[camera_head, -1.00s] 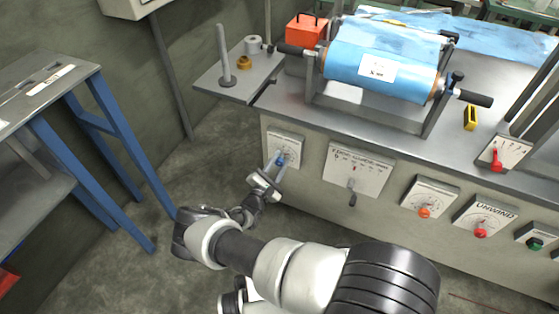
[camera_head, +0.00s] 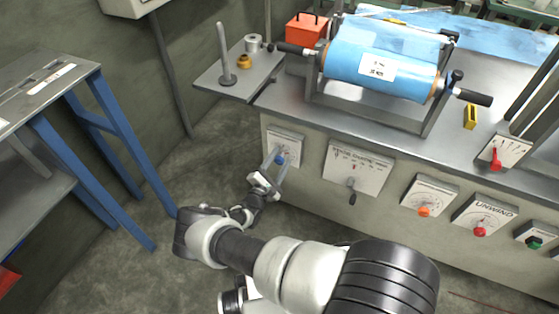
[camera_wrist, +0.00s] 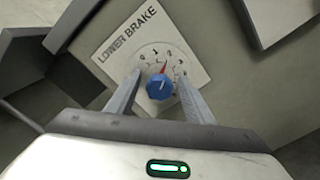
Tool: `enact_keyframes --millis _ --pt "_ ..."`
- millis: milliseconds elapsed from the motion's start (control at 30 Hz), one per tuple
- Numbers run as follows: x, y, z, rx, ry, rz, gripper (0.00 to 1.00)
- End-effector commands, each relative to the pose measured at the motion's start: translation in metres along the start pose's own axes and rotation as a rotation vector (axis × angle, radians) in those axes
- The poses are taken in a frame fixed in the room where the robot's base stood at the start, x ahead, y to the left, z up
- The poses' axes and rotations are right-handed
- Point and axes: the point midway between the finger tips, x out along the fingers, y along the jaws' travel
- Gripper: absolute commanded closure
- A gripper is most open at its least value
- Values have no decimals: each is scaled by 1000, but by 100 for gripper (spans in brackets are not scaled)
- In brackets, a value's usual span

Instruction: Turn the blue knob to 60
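The blue knob (camera_wrist: 160,87) sits on the white LOWER BRAKE plate (camera_wrist: 112,54) with a dial of printed marks. The knob (camera_head: 280,160) also shows in the head view, on the panel's left plate (camera_head: 291,140). My gripper (camera_wrist: 160,76) is open, with one finger on each side of the knob and visible gaps to both. In the head view my gripper (camera_head: 277,163) reaches the knob from the lower left.
More controls line the panel to the right: a lever plate (camera_head: 357,169), an orange knob (camera_head: 424,211), a red knob (camera_head: 480,231) and a green knob (camera_head: 535,243). A blue film roll (camera_head: 345,62) lies above. A blue-legged table (camera_head: 105,130) stands left.

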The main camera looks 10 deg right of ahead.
Motion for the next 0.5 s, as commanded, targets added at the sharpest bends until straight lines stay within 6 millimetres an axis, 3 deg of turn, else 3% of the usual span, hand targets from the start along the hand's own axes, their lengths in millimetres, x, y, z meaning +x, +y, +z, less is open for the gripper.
enact_keyframes --millis 267,500 --pt "-6 1 0 0 0 1 52" --pt "-51 3 1 -1 3 3 52"
